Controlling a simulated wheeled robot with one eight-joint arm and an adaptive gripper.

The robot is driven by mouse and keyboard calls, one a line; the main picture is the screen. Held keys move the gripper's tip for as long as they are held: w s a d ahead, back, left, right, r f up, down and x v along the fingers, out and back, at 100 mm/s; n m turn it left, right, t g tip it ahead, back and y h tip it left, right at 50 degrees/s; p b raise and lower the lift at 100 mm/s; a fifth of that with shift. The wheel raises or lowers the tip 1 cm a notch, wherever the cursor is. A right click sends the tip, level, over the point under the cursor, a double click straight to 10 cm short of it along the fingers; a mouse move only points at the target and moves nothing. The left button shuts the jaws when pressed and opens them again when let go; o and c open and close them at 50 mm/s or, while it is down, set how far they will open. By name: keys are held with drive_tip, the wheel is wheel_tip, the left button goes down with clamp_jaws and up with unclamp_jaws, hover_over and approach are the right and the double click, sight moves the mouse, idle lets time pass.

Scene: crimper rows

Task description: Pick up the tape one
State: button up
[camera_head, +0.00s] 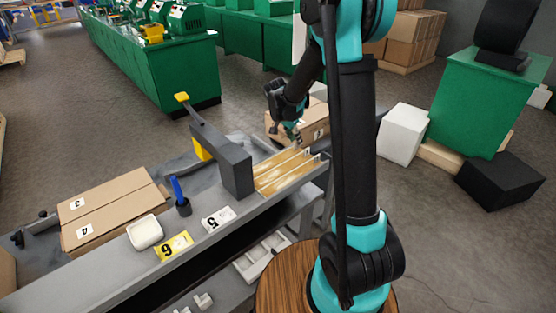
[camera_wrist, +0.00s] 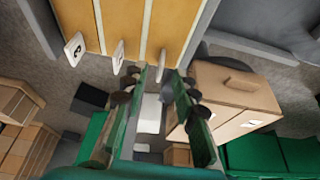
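My gripper (camera_head: 291,135) is over the far end of the bench, near a wooden board (camera_head: 284,172) with several pale lengthwise strips and small numbered tags. In the wrist view my gripper (camera_wrist: 155,84) has its two fingers apart, with floor and a white block showing in the gap. Nothing is visibly held. The board (camera_wrist: 175,22) fills the top of that view. One tag (camera_wrist: 163,60) stands at its edge, close to the fingertips; two more tags are to the left. I cannot make out which thing is the tape one, and no tape roll is clearly recognisable.
A grey press with a yellow-tipped lever (camera_head: 236,168) stands beside the board. A blue pen in a holder (camera_head: 183,206), a white tray (camera_head: 145,232) and flat cartons (camera_head: 112,208) lie further left. A cardboard box (camera_wrist: 235,95) is right of the fingers in the wrist view.

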drive_tip(key=x, duration=0.3)
drive_tip(key=shift+w+f, duration=0.1)
drive_tip(key=shift+d, duration=0.1)
clamp_jaws()
